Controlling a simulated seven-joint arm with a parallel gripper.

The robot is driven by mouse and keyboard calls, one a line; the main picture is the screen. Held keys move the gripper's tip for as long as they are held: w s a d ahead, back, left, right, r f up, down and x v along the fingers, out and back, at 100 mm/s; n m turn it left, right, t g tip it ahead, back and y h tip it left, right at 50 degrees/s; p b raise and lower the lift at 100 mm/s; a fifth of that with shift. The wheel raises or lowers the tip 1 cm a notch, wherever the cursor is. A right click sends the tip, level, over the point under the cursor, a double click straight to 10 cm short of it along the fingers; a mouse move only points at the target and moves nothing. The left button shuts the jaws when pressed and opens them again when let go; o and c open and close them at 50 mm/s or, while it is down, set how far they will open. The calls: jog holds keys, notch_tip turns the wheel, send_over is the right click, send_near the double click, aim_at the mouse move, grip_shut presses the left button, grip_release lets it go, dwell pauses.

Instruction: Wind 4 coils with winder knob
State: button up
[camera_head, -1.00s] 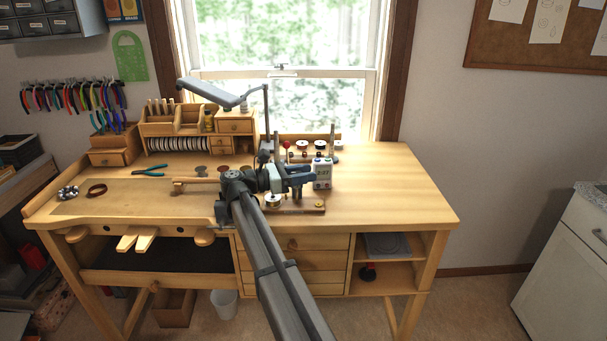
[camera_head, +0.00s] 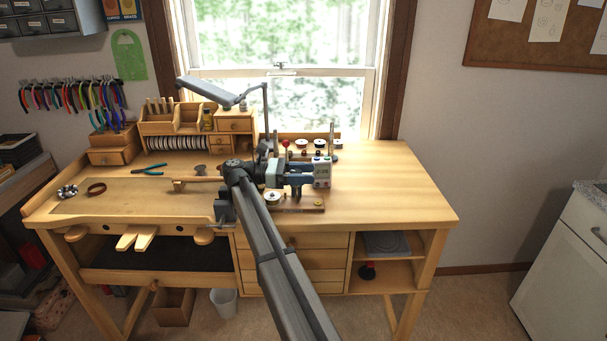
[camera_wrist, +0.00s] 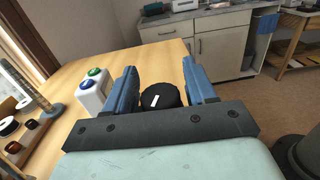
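My gripper (camera_head: 306,181) is over the winder at the middle of the bench, in front of the white counter box (camera_head: 322,170). In the wrist view, my blue fingers (camera_wrist: 160,80) are apart. A round black winder knob (camera_wrist: 161,97) with a white mark shows between them, with a small gap at the right finger. Contact at the left finger is hard to judge. The counter box (camera_wrist: 93,91) with green and blue buttons stands left of the fingers. The winder's wooden base (camera_head: 300,209) shows below the gripper in the head view; my arm hides much of the winder.
Wire spools (camera_head: 303,143) stand on a rack behind the winder. A lamp (camera_head: 208,91) reaches over the bench. Pliers (camera_head: 148,170) and a brown ring (camera_head: 97,189) lie at the left. The bench's right side (camera_head: 400,190) is clear.

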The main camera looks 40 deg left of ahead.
jog(key=shift+r, duration=0.15)
notch_tip(320, 180, up, 10)
jog(key=shift+f, duration=0.15)
dwell(0.5)
